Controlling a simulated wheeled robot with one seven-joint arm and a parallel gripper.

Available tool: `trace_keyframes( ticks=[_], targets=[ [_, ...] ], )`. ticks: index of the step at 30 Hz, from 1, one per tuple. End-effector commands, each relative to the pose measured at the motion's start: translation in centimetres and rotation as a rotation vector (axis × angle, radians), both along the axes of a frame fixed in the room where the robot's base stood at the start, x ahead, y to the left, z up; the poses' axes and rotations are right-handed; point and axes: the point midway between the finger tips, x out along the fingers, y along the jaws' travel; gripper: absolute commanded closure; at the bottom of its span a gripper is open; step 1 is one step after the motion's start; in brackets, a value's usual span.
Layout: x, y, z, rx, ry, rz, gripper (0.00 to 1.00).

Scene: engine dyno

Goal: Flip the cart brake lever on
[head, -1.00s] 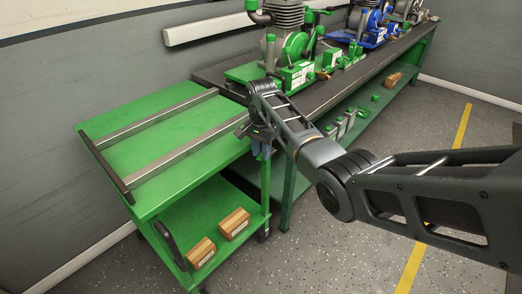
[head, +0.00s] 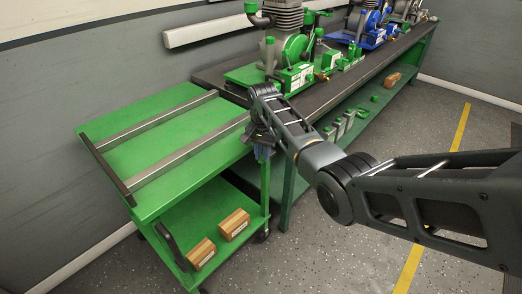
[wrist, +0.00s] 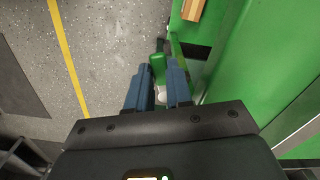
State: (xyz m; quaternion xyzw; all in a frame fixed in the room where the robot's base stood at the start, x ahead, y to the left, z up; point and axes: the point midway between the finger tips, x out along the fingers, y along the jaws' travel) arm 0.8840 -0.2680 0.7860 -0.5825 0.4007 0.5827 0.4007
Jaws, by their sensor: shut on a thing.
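The green cart (head: 140,152) stands at the left in the head view, with two metal rails on its top. My gripper (head: 263,153) is low at the cart's right-hand edge, pointing down. In the wrist view the blue fingers of my gripper (wrist: 158,88) stand on both sides of a green lever-like piece (wrist: 158,66) beside the cart, and are shut on it. I take this piece to be the brake lever. Its lower part and pivot are hidden. In the head view my wrist and fingers cover the lever.
The dark-topped workbench (head: 225,88) adjoins the cart and carries a green engine (head: 290,45) and a blue engine (head: 366,25). Wooden blocks (head: 234,224) lie on the cart's lower shelf. The floor (head: 330,258) in front is clear, with a yellow line.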

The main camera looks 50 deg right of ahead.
Motion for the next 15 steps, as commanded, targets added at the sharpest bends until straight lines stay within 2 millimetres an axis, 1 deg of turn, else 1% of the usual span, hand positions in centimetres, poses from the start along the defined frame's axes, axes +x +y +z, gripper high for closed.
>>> trace_keyframes(
  ticks=[1,3,15],
  targets=[
    [-0.2,0.0,0.4,0.002,0.001,0.035,1.0],
    [-0.4,-0.1,0.4,0.002,0.001,0.095,1.0],
    [-1.7,-1.1,0.3,0.001,0.0,0.473,1.0]
  ],
)
